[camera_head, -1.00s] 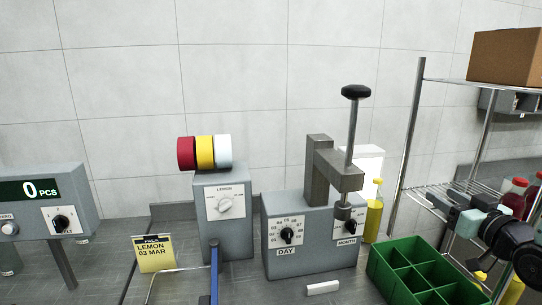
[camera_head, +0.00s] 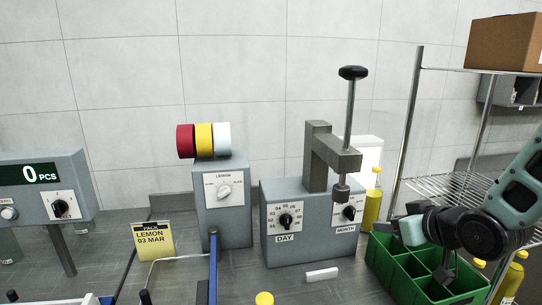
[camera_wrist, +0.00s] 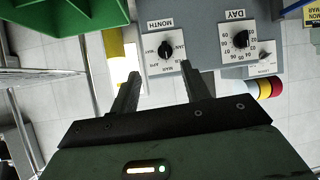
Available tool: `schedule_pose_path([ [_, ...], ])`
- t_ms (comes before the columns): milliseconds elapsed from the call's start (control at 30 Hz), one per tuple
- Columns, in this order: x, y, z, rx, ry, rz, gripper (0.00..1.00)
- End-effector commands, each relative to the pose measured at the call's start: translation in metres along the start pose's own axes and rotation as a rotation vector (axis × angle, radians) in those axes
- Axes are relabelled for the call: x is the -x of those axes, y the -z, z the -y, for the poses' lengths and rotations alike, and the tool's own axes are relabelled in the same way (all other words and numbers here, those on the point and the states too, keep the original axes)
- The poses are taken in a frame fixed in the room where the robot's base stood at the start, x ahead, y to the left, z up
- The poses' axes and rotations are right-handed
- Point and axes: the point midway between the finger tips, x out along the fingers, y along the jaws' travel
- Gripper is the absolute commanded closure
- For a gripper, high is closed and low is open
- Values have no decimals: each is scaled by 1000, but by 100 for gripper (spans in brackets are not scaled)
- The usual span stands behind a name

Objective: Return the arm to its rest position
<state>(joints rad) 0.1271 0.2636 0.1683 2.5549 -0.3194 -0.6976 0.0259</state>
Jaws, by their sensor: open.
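My arm (camera_head: 515,200) reaches in from the right edge of the head view, over the green divided crate (camera_head: 388,284). In the wrist view my gripper (camera_wrist: 160,70) has its two fingers spread with nothing between them. Beyond the fingertips, that inverted view shows the grey date-stamp box with its MONTH dial (camera_wrist: 165,50) and DAY dial (camera_wrist: 241,39). In the head view the fingers are hard to make out against my dark wrist parts.
The stamp press (camera_head: 318,160) with its tall lever stands left of the crate. A wire rack (camera_head: 410,140) carrying a cardboard box (camera_head: 505,42) is close by on the right. Yellow bottles (camera_head: 372,208) stand near the crate. A white block (camera_head: 322,275) lies in front of the press.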

Motion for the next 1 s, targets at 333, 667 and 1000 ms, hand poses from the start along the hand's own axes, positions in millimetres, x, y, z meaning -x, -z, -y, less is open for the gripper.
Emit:
schedule_pose_path([
  [333, 55, -93, 142, 129, 149, 555, 53],
  [667, 150, -156, 203, 255, 242, 936, 53],
  [1000, 163, -162, 207, 270, 250, 982, 53],
])
